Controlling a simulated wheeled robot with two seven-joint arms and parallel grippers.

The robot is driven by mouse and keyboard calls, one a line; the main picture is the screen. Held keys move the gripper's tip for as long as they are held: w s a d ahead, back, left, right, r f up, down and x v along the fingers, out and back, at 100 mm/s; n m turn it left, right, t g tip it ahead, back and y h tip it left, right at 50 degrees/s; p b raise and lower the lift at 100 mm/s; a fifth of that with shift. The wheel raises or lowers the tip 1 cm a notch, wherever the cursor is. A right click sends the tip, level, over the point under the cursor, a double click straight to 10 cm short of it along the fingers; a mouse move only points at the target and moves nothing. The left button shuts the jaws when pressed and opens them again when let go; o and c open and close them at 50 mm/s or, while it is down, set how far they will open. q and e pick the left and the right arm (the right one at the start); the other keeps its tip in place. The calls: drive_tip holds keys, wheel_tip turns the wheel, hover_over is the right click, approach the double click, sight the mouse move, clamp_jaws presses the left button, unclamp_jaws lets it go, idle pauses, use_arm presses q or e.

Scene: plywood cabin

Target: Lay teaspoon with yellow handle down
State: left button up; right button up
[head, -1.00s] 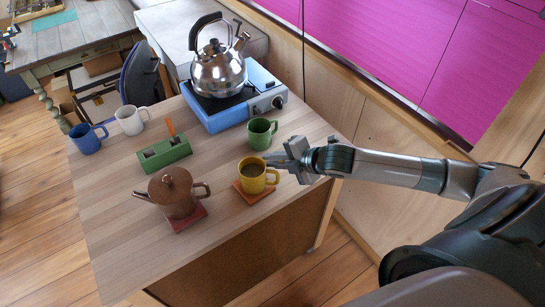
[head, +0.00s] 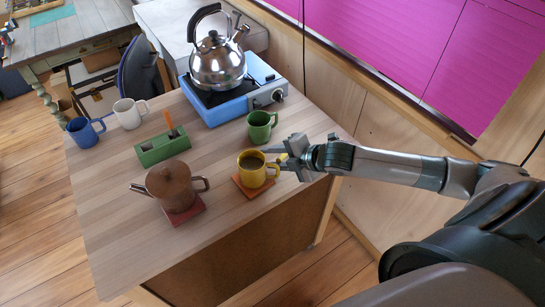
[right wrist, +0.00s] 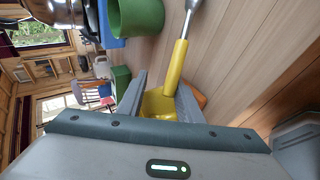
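The teaspoon's yellow handle (right wrist: 177,68) shows in the right wrist view, with its metal part (right wrist: 192,10) running out of the top edge. The near end of the handle lies between the fingers of my right gripper (right wrist: 161,88), close to the right-hand finger. The fingers stand apart, with a gap on the other side of the handle. I cannot tell whether the spoon touches the table. In the head view my right gripper (head: 283,160) is beside the yellow mug (head: 252,175), and a small yellow piece shows at its fingers. My left gripper is not in view.
The yellow mug stands on an orange coaster (head: 241,192). A green mug (head: 261,127) is close behind the gripper. A brown pot (head: 172,186), a green holder (head: 160,150) with an orange-handled item, and a kettle (head: 218,66) on a blue stove (head: 250,93) share the table.

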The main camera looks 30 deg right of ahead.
drive_tip(key=shift+r, duration=0.1)
drive_tip(key=shift+s+d+r+p, duration=0.2)
drive_tip(key=shift+s+r+p, duration=0.2)
drive_tip(key=shift+p, duration=0.1)
drive_tip(key=p+v, duration=0.2)
drive_tip(key=v, duration=0.4)
drive_tip(key=shift+s, duration=0.15)
drive_tip(key=shift+s+f, duration=0.1)
idle(0.7)
